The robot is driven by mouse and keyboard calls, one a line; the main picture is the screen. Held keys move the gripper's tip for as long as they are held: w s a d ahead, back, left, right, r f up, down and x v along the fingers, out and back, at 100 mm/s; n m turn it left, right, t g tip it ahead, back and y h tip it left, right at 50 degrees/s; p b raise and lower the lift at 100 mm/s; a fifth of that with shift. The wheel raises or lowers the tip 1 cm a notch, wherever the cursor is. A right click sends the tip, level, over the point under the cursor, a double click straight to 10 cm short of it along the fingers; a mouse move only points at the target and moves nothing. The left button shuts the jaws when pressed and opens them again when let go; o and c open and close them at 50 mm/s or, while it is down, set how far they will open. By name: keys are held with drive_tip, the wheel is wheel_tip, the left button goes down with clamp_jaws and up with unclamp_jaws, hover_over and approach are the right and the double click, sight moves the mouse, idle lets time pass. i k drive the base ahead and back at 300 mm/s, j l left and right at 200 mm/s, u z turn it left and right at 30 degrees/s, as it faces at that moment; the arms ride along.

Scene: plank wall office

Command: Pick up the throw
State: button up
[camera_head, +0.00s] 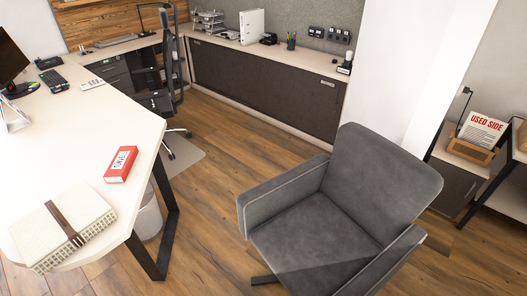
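My gripper is not in view.
A red box with a white label (120,164) lies on the desk beyond the bundle. A grey armchair (345,200) stands to the right, with wooden floor between. A bin (148,215) is under the desk. A keyboard (53,80) and monitor are farther back.

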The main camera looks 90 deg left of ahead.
sight(44, 238)
drive_tip(key=u, duration=4.7)
drive_tip(key=i+l+u, duration=0.1)
drive_tip(key=i+u, duration=0.35)
drive_tip(key=i+l+u, duration=1.25)
drive_tip(key=i+l, duration=0.05)
